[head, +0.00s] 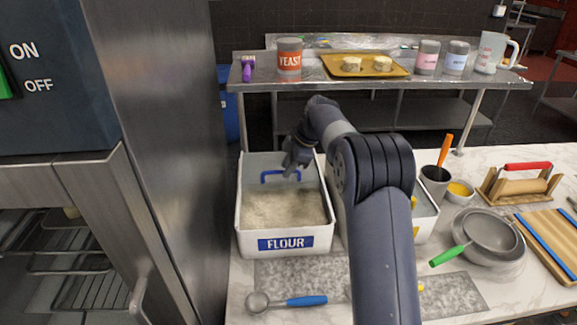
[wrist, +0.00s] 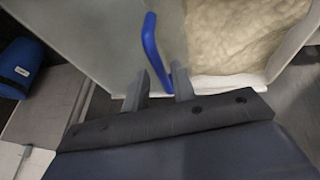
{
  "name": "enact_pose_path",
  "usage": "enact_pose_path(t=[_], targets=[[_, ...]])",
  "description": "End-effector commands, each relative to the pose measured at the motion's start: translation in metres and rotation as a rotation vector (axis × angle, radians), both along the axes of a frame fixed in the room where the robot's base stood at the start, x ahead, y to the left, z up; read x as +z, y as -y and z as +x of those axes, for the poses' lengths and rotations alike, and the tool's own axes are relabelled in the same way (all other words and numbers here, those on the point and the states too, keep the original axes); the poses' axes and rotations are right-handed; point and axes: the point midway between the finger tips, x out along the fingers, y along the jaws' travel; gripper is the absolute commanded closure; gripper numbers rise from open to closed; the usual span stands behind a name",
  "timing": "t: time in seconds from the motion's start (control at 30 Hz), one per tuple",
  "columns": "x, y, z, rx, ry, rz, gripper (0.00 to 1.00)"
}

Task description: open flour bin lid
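The white flour bin (head: 240,222) stands on the counter with a blue FLOUR label on its front. Flour (head: 285,207) is exposed inside. A pale panel with a blue handle (head: 266,177), which looks like the lid (head: 258,163), stands raised at the bin's back. My gripper (head: 292,170) is at the handle's right end. In the wrist view my gripper (wrist: 160,72) has its two fingers apart, with the lower end of the blue handle (wrist: 149,38) showing between them. I cannot tell whether they touch it.
A second white bin (head: 428,224) stands to the right, partly hidden by my arm. A shelf (head: 320,84) with cans runs behind. A blue-handled scoop (head: 305,301) and bowls (head: 490,235) lie on the counter.

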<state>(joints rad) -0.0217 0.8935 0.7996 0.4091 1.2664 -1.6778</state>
Motion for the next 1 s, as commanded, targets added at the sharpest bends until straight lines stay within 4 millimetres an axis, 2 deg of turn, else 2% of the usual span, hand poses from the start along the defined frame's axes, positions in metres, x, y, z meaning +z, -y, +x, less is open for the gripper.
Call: enact_pose_path(t=[0.1,0.33,0.43,0.57,0.8,1.0], targets=[[-0.001,0.000,0.000,0.000,-0.001,0.000,0.67],[0.000,0.001,0.000,0.000,-0.002,-0.001,0.67],[0.006,0.003,-0.001,-0.001,0.001,-0.001,0.67],[0.025,0.012,-0.005,-0.001,0.003,-0.001,0.67],[0.069,0.030,-0.014,-0.001,0.002,-0.001,0.67],[0.092,0.040,-0.019,0.000,-0.001,-0.001,0.67]])
